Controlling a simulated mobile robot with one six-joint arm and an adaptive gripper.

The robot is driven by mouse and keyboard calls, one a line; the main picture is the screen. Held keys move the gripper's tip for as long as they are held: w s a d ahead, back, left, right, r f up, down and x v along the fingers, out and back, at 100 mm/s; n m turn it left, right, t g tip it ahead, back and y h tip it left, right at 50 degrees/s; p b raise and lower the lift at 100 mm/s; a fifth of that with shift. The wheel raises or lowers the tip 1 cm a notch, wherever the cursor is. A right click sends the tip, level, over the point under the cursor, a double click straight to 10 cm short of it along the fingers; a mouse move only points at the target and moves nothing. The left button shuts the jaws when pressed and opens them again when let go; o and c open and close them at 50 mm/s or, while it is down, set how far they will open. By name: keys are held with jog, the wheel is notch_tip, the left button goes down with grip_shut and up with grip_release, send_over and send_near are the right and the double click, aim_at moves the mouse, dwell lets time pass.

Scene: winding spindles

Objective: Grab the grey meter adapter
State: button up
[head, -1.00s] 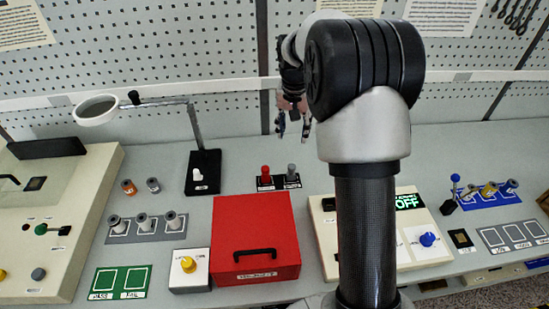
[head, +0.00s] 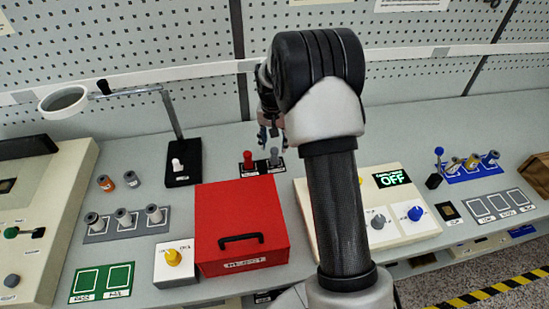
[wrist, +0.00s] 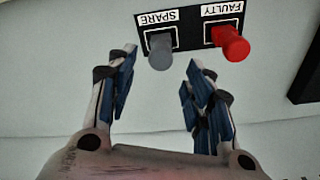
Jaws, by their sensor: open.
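The grey meter adapter (head: 274,158) is a short upright grey peg on the black plate's SPARE spot. In the wrist view the grey adapter (wrist: 160,52) shows at the top middle, with its top toward me. A red adapter (wrist: 231,43) stands beside it on the FAULTY spot; it also shows in the head view (head: 248,160). My gripper (wrist: 161,62) is open and empty. In the wrist view its two fingers lie left and right of the line to the grey adapter, with no contact visible. In the head view my gripper (head: 271,138) is just above and behind the grey adapter.
A red box (head: 240,215) with a black handle stands in front of the adapters. A black stand with a ring arm (head: 182,165) is to the left. A cream panel (head: 325,222) is to the right. The pegboard wall (head: 160,55) rises behind.

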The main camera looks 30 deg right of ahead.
aim_at(274, 149)
notch_tip(274, 149, down, 5)
jog(key=shift+r+b, duration=0.2)
jog(key=shift+b, duration=0.5)
jog(key=shift+s+r, duration=0.1)
jog(key=shift+c, duration=0.6)
grip_shut()
